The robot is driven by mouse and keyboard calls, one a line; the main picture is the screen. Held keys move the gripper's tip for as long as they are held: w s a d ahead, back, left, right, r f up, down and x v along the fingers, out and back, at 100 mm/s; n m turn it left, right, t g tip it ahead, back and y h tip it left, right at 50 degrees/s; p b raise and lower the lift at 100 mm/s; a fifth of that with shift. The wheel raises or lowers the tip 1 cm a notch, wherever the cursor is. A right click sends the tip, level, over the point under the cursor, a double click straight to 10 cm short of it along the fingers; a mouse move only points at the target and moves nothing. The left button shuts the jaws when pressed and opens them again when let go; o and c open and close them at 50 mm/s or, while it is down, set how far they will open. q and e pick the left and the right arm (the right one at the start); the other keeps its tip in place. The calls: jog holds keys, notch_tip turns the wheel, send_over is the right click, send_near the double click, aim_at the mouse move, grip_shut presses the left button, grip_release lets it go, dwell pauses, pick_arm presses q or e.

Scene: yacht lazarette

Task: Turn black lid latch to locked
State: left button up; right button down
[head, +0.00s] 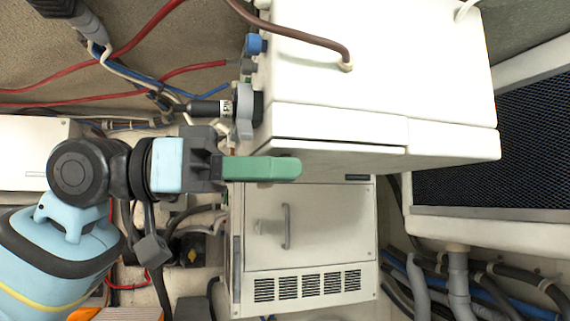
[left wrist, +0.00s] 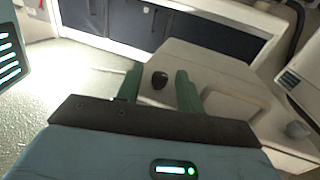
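The black lid latch (left wrist: 160,80) shows in the left wrist view as a small dark knob on a pale lid (left wrist: 215,70). My left gripper (left wrist: 158,73) is open, with one green finger on each side of the latch in that view. Gaps show between the latch and both fingers, and nothing is held. In the head view my left gripper (head: 283,168) comes in from the left, its green finger seen edge-on below a white box. I cannot make out the latch in the head view. My right gripper is in neither view.
The white box (head: 380,70) overhangs close above the gripper. A white cabinet with a handle and vents (head: 310,255) lies below. A dark mesh panel (head: 490,140) is at right. Red cables (head: 100,65), blue cables and hoses run around the left and bottom right.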

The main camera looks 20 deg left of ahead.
pick_arm(q)
jog(key=shift+x, duration=0.85)
jog(key=shift+w, duration=0.1)
jog(key=shift+c, duration=0.3)
grip_shut()
jog(key=shift+t, duration=0.3)
jog(key=shift+n+t+y, duration=0.4)
jog(key=shift+n+t, duration=0.3)
